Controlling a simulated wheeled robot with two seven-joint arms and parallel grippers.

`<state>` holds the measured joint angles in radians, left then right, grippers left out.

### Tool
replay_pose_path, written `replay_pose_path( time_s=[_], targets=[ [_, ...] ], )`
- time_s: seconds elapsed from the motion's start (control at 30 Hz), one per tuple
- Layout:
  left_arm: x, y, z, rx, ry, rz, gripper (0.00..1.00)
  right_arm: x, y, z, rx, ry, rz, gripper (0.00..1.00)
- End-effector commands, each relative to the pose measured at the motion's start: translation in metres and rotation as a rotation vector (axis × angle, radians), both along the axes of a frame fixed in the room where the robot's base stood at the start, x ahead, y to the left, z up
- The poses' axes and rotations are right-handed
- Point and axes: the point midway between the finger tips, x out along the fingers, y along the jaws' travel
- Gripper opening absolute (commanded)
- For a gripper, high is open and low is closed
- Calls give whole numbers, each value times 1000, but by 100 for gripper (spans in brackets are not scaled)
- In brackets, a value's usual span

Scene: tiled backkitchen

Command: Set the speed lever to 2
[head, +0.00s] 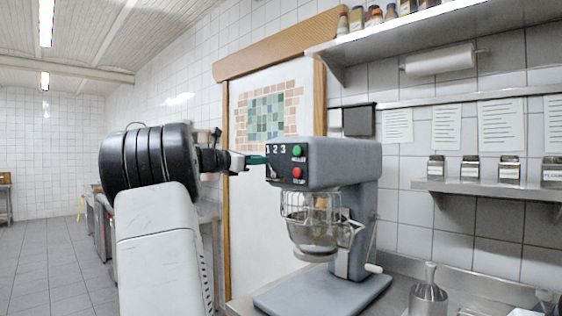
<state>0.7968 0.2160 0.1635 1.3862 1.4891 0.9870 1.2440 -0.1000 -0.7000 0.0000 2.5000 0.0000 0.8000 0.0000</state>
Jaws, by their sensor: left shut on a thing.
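A grey stand mixer (335,180) stands on the counter. Its front panel carries the numbers 1, 2 and 3, with a green button (297,150) and a red button (297,172) beside them. My left gripper (258,161) reaches in from the left and is shut at the panel's left edge, just below the numbers. The speed lever is mostly hidden at the fingertips, and I cannot tell which number it points to. My right gripper is out of view.
A wire guard and metal bowl (314,232) hang under the mixer head. A steel shelf with jars (510,170) is on the right wall. A metal vessel (428,298) stands on the counter at front right. Open floor lies to the left.

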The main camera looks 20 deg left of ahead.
Motion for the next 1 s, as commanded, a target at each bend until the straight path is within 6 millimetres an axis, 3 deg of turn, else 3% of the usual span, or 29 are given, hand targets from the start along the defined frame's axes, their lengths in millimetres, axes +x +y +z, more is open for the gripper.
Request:
replay_pose_path(
  time_s=[1.0],
  targets=[
    [-12, -29, 10, 524, -218, 1, 0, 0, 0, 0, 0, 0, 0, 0]
  ],
)
